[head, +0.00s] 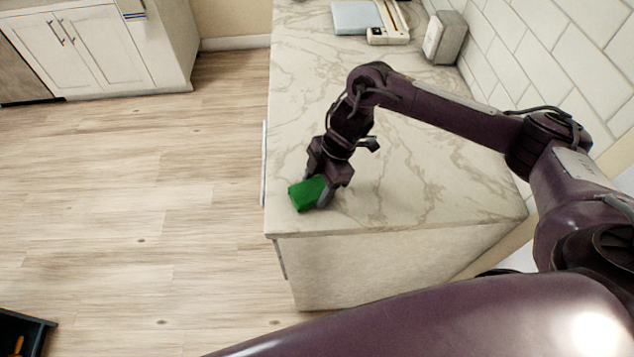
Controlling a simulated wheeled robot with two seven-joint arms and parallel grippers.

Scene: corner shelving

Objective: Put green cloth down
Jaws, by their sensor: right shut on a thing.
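The green cloth (307,194) is a small, folded, block-like piece at the near left corner of the marble counter (420,195). My right gripper (322,190) points down over the counter and is shut on the green cloth. The fingers hide part of the cloth. The cloth is at or very close to the counter top; I cannot tell if it touches. My left gripper is not in view.
At the far end of the counter lie a light blue flat item (355,17) and a white device (388,36). A grey box (445,37) stands by the tiled wall (545,50). A dark tray (22,332) with an orange item is at bottom left. The counter's middle is clear.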

